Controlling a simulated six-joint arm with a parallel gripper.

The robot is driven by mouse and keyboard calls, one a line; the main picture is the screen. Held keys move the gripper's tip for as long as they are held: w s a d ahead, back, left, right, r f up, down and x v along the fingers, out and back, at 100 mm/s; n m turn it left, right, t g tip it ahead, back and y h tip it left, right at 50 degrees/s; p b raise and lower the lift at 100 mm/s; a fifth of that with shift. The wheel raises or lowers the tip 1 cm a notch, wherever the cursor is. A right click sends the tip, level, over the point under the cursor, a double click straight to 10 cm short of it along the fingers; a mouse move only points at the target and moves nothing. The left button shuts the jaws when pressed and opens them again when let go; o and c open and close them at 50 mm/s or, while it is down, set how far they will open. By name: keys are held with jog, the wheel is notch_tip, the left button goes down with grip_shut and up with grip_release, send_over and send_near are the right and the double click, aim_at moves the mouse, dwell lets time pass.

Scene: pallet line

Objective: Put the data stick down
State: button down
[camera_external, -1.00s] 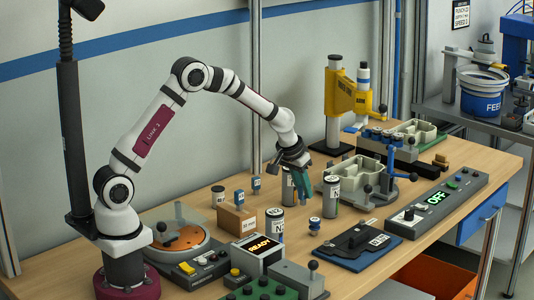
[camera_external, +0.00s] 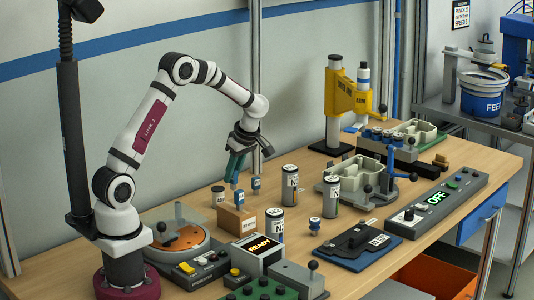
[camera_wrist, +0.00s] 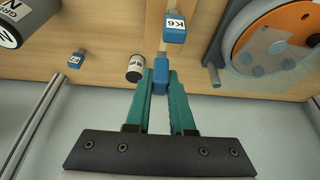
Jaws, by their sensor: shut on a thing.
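My gripper (camera_external: 231,178) has teal fingers and hangs low, just above and behind the left of a cardboard box (camera_external: 238,222). In the wrist view my gripper (camera_wrist: 161,82) is shut on a small blue data stick (camera_wrist: 161,70), with a pale end pointing away from the fingers. In the external view I cannot make out the held stick clearly. A similar blue piece marked K6 (camera_wrist: 175,27) stands on the box (camera_external: 239,197), close to the fingertips. Another blue piece (camera_external: 255,184) stands behind the box, apart from the gripper; it also shows in the wrist view (camera_wrist: 75,60).
A small can (camera_external: 218,195) stands close by to the left. Labelled cylinders (camera_external: 290,188), (camera_external: 332,190) and (camera_external: 275,226) stand to the right. An orange disc turntable (camera_external: 180,238) lies at the left front. A READY display (camera_external: 258,250) is in front of the box.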

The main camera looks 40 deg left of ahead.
aim_at(235, 184)
notch_tip(235, 184, down, 4)
jog(key=shift+f, duration=0.25)
jog(key=c, duration=0.8)
grip_release()
jog(key=shift+f, duration=0.1)
jog(key=v, duration=1.2)
jog(key=s+a+r+m+h, duration=0.15)
jog(key=s+r+m, duration=0.35)
jog(key=s+m, duration=0.7)
jog(key=s+f+m, duration=0.1)
jog(key=s+m, duration=0.3)
jog(key=s, duration=0.2)
jog(key=s+f+m+h, duration=0.1)
jog(key=s+m, duration=0.2)
jog(key=s, duration=0.3)
jog(key=s+f+m, duration=0.1)
jog(key=s+m, duration=0.3)
jog(key=s, duration=0.2)
jog(key=shift+s+f+m, duration=0.15)
jog(key=shift+s+m, duration=0.15)
jog(key=shift+s, duration=0.1)
